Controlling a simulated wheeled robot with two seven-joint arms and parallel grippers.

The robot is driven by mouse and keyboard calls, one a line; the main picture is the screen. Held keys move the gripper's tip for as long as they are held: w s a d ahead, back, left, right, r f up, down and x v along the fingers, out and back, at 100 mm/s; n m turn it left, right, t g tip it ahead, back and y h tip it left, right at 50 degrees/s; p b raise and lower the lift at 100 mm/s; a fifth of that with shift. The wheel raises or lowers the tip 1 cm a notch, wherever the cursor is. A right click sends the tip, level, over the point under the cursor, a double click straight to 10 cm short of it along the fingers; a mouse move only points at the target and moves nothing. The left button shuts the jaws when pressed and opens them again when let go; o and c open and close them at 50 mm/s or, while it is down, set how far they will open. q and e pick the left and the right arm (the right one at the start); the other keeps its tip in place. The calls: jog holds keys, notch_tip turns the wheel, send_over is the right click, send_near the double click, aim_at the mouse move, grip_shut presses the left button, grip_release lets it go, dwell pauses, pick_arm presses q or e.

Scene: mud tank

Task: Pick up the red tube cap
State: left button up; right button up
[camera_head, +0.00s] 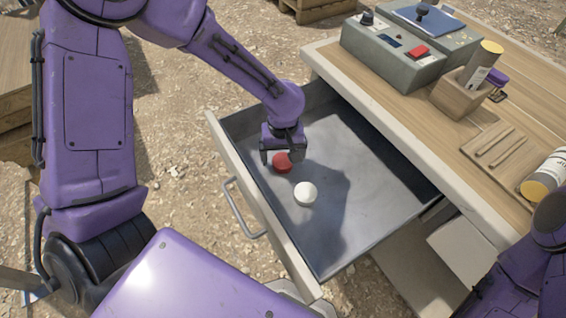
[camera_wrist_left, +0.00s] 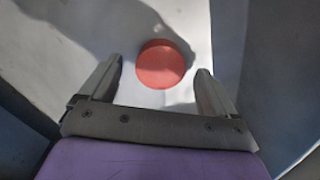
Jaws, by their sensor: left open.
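The red tube cap (camera_head: 282,163) is a small round disc on the floor of the open drawer (camera_head: 355,260). My left gripper (camera_head: 281,160) reaches down into the drawer right at the cap, and its fingers partly cover the cap's edge in the head view. In the left wrist view the red cap (camera_wrist_left: 162,64) lies just beyond and between the two open fingertips (camera_wrist_left: 160,72). The left gripper is open and empty. A white cap (camera_head: 305,194) lies close by in the drawer. Part of my right arm (camera_head: 530,265) shows at the lower right; its gripper is out of the picture.
The drawer walls surround the left gripper, with a handle (camera_head: 243,208) on the front. The wooden desk top (camera_head: 390,100) holds a control box (camera_head: 395,55), a wooden holder with a tube (camera_head: 460,93), a board with thin sticks (camera_head: 497,148) and a yellow-ended tube (camera_head: 545,178). The drawer's near part is clear.

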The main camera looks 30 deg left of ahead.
pick_arm(q)
jog(key=shift+f, duration=0.7)
jog(key=shift+r, duration=0.1)
jog(key=c, duration=1.1)
